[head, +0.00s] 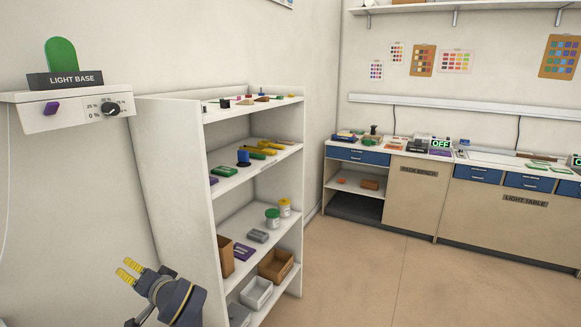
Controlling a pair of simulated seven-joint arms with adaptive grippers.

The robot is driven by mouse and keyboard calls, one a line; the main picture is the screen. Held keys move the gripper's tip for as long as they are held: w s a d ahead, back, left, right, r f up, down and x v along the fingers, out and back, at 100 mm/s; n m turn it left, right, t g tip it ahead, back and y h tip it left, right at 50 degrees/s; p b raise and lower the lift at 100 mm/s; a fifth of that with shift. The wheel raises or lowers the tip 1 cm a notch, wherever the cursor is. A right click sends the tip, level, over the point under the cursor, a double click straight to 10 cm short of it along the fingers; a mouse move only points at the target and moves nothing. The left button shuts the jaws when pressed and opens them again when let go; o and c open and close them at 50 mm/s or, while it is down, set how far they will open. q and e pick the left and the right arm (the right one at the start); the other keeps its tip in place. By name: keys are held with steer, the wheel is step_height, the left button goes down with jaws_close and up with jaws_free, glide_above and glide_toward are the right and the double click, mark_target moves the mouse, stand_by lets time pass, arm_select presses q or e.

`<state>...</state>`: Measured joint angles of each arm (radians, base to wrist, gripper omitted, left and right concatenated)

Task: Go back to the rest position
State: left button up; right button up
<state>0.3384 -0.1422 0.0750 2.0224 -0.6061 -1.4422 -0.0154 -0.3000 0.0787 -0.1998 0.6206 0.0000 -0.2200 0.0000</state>
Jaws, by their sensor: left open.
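My left gripper (130,271) is at the lower left of the head view, with two yellow-tipped fingers pointing up and left. The fingertips are apart and nothing is between them. The gripper is in front of the plain wall, left of the white shelf unit (178,180), and below the light base. My right gripper is not in the head view.
The shelves hold jars (272,217), boxes (276,265) and small pieces. A bench (410,195) and a light table (510,212) stand at right. Open floor (365,275) lies before them.

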arm_select(q)
steer(key=s+d+f+m+h, duration=0.3)
steer(key=s+f+m+h, duration=0.1)
steer(key=s+f, duration=1.2)
steer(key=s+d+f+m+g+h, duration=0.1)
steer(key=s+d+f+h, duration=0.2)
steer(key=s, duration=0.5)
steer(key=s+d+f+m+g+h, duration=0.1)
steer(key=s+d+f+m, duration=0.15)
steer(key=s+f, duration=0.45)
steer(key=s+d+f+n+g+h, duration=0.1)
steer(key=s+d+f, duration=0.1)
steer(key=f, duration=0.8)
steer(key=s+d+f+g+h, duration=0.1)
steer(key=d+f, duration=0.1)
steer(key=f, duration=0.8)
steer(key=s+d+f+n+g+h, duration=0.1)
steer(key=s+d+f, duration=0.1)
steer(key=f, duration=0.9)
steer(key=s+f+n+g+h, duration=0.1)
steer(key=s+f+n+g, duration=0.1)
steer(key=s+f, duration=1.6)
steer(key=s, duration=0.3)
steer(key=shift+a+f+g, duration=0.2)
steer(key=shift+f+g, duration=0.1)
steer(key=shift+s, duration=0.1)
steer(key=shift+c, duration=0.2)
